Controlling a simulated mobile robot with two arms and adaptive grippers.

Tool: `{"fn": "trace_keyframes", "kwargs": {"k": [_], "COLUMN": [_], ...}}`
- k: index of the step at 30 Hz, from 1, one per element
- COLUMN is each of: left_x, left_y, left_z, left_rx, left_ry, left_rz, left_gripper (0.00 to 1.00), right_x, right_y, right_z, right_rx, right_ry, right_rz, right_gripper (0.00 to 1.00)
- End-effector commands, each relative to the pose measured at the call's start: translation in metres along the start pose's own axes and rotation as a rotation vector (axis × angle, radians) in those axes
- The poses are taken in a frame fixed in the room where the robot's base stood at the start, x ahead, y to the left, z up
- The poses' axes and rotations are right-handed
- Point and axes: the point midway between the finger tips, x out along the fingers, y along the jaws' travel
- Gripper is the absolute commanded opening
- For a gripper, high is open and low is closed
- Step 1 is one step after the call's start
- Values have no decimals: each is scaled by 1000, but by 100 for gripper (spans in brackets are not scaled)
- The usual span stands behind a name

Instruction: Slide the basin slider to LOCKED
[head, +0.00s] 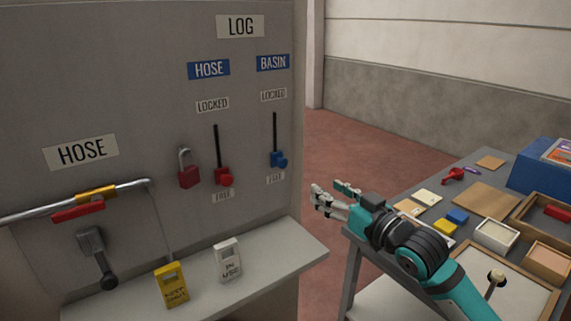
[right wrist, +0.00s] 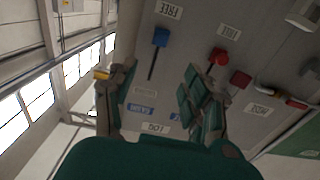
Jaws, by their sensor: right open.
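The basin slider is a blue knob (head: 279,159) at the lower end of a black vertical slot (head: 275,128) on the grey panel. It is just above the FREE label (head: 275,178); the LOCKED label (head: 273,95) is above the slot, under the BASIN sign (head: 273,63). In the right wrist view, which is upside down, the blue knob (right wrist: 160,36) shows beyond my fingers. My right gripper (head: 330,196) is open and empty, to the right of and below the knob, apart from it. It also shows in the right wrist view (right wrist: 157,88). My left gripper is out of view.
A red hose slider (head: 223,177) and red padlock (head: 188,170) are left of the blue knob. A ledge (head: 290,257) below holds a yellow tag (head: 171,285) and white tag (head: 228,260). A cluttered table (head: 375,232) stands at right.

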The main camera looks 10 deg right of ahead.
Motion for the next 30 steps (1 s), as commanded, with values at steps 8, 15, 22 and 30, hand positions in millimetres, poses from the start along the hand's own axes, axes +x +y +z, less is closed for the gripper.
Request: {"fn": "trace_keyframes", "kwargs": {"k": [8, 15, 22, 30], "left_x": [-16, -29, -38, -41], "left_y": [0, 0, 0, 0], "left_z": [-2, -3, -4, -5], "left_rx": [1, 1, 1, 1], "left_ry": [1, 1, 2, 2], "left_rz": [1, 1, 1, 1], "left_gripper": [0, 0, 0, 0], "right_x": [51, 104, 146, 167], "right_y": [-1, -1, -1, -1], "right_z": [-4, -3, -1, 2], "right_rx": [3, 2, 0, -1], "right_ry": [0, -2, -4, -4], "right_rz": [1, 1, 0, 0], "right_gripper": [50, 50, 50, 50]}}
